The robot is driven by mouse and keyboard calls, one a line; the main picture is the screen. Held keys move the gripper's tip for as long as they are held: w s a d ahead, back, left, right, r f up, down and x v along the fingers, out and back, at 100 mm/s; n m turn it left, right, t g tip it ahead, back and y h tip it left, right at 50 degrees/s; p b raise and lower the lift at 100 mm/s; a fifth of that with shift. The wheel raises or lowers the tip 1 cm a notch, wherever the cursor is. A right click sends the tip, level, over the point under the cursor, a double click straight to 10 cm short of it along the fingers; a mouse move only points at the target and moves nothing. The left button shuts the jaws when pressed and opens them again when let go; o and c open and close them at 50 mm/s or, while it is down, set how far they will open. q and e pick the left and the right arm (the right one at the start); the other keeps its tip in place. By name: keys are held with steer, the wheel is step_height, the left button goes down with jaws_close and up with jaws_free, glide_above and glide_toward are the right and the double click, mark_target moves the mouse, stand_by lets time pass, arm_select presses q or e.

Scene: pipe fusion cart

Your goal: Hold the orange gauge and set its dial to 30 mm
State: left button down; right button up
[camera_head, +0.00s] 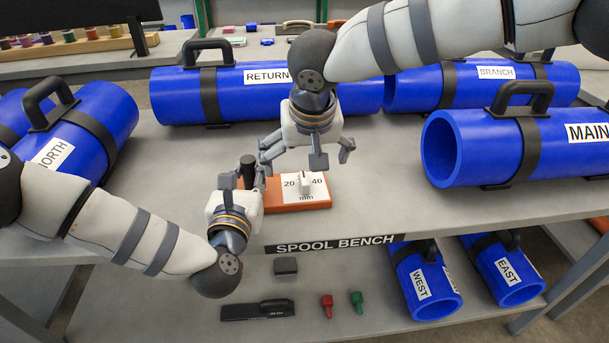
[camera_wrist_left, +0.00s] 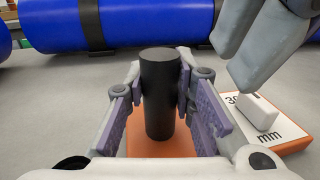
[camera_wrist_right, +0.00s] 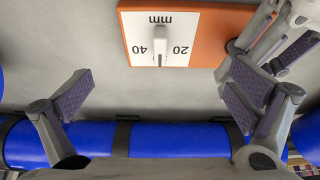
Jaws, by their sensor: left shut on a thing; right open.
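The orange gauge (camera_head: 297,207) lies on the spool bench, with a white scale plate reading 20, 40 and mm. A white dial pointer (camera_wrist_right: 155,44) stands between 20 and 40 in the right wrist view; its exact setting is unclear. My left gripper (camera_head: 241,180) is shut on the gauge's black upright handle (camera_wrist_left: 160,95), its pads on either side. My right gripper (camera_head: 308,155) is open and empty, above and just behind the dial, apart from it. Its spread fingers also show in the right wrist view (camera_wrist_right: 162,90).
Blue pipe spools labelled RETURN (camera_head: 268,92), BRANCH (camera_head: 490,85), MAIN (camera_head: 500,148) and NORTH (camera_head: 85,125) surround the gauge. The bench front (camera_head: 400,220) is clear. A lower shelf holds WEST (camera_head: 425,283), EAST (camera_head: 505,270) and small tools.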

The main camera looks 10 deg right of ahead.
arm_select(q)
steer(key=shift+s+f, duration=0.1)
steer(key=shift+f, duration=0.45)
arm_select(e)
steer(key=shift+s, duration=0.1)
arm_select(q)
steer(key=c, duration=1.3)
jaws_free()
steer(key=shift+r, duration=0.3)
arm_select(e)
steer(key=shift+r, duration=0.1)
